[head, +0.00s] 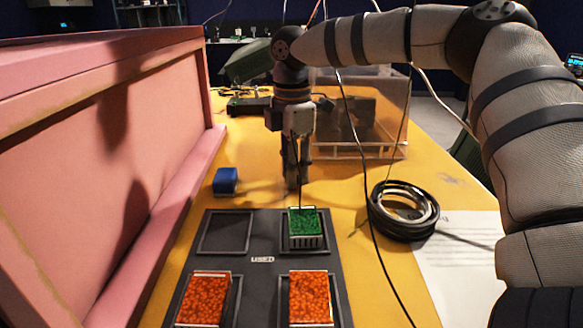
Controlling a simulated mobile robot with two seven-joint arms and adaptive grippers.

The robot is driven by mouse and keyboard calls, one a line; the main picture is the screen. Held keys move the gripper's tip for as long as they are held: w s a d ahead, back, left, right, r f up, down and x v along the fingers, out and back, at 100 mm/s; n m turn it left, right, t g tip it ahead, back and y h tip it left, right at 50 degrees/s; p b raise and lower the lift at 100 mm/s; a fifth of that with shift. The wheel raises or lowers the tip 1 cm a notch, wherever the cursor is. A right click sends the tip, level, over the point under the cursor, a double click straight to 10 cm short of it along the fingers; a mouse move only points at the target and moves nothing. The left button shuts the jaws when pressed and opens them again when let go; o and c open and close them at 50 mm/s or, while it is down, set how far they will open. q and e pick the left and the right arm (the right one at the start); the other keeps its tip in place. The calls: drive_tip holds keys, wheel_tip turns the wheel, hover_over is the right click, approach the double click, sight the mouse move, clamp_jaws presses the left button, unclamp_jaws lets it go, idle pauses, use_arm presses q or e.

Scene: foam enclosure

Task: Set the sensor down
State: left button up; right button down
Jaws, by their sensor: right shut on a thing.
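My right gripper (297,178) points down behind the far right slot of the dark tray, its fingers close together. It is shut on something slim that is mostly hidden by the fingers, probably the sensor. A thin dark line runs from the fingers down to the green-topped block (303,222); I cannot tell whether it touches the block. The green-topped block sits in the far right slot of the dark tray (262,285), marked "USED". My left gripper is out of view.
Two orange-topped blocks (205,298) (310,298) fill the near slots; the far left slot (227,232) is empty. A blue block (226,181) lies behind the tray. A pink foam wall (90,130) borders the left. A cable coil (403,210) and clear box (375,150) stand right.

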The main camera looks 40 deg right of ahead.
drive_tip(key=shift+r, duration=0.1)
drive_tip(key=c, duration=1.3)
unclamp_jaws()
drive_tip(key=shift+c, duration=0.2)
wheel_tip(320, 180, up, 12)
drive_tip(key=shift+a, duration=0.1)
